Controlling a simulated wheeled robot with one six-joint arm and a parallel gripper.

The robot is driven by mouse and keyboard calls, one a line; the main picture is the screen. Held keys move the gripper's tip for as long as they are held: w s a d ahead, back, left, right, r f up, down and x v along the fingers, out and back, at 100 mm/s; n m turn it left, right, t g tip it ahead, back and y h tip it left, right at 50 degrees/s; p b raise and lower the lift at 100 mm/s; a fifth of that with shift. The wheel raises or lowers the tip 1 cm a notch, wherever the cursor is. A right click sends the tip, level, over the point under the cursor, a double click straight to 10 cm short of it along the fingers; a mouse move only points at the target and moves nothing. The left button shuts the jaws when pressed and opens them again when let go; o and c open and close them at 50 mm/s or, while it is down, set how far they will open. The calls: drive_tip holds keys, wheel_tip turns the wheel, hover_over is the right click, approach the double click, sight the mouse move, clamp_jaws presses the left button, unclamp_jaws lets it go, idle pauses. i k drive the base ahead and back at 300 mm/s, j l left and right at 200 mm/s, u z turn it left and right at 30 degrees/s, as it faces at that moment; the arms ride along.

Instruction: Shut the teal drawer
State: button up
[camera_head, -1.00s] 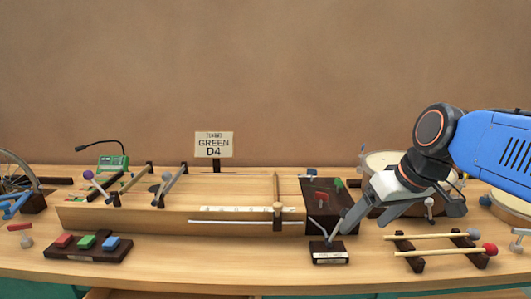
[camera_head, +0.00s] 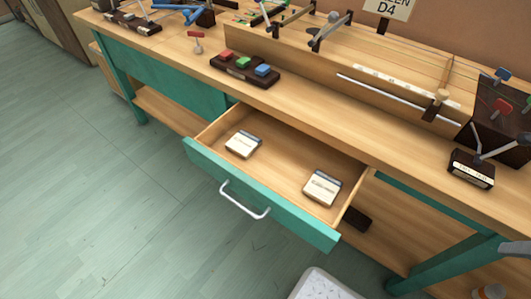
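The teal drawer (camera_head: 300,223) stands pulled out from under the wooden bench top, low in the middle of the head view. Its front is teal with a silver bar handle (camera_head: 244,200). Two small white-labelled boxes lie inside on the wooden drawer floor: one at the left (camera_head: 243,144) and one at the right (camera_head: 322,187). My gripper is not in the current view. A grey piece at the right edge may be part of my arm, but I cannot tell.
The bench top (camera_head: 310,110) carries a block with red, green and blue keys (camera_head: 245,67), a long stringed wooden box and a small black stand (camera_head: 471,169). A teal leg (camera_head: 435,265) stands right of the drawer. A white-topped object (camera_head: 330,286) sits at the bottom. Green floor is free at left.

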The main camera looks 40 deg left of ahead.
sight(273, 179)
drive_tip(key=l+u, duration=0.25)
drive_tip(key=u, duration=0.25)
drive_tip(key=l+u, duration=0.25)
drive_tip(key=u, duration=0.2)
drive_tip(key=l+u, duration=0.2)
drive_tip(key=u, duration=0.3)
drive_tip(key=k+l+u, duration=0.15)
drive_tip(key=u, duration=0.3)
drive_tip(key=i+j, duration=0.2)
drive_tip(key=i+j+z, duration=0.15)
drive_tip(key=j, duration=0.25)
drive_tip(key=k+j, duration=0.15)
drive_tip(key=k, duration=0.2)
drive_tip(key=k+j, duration=0.1)
drive_tip(key=k, duration=0.25)
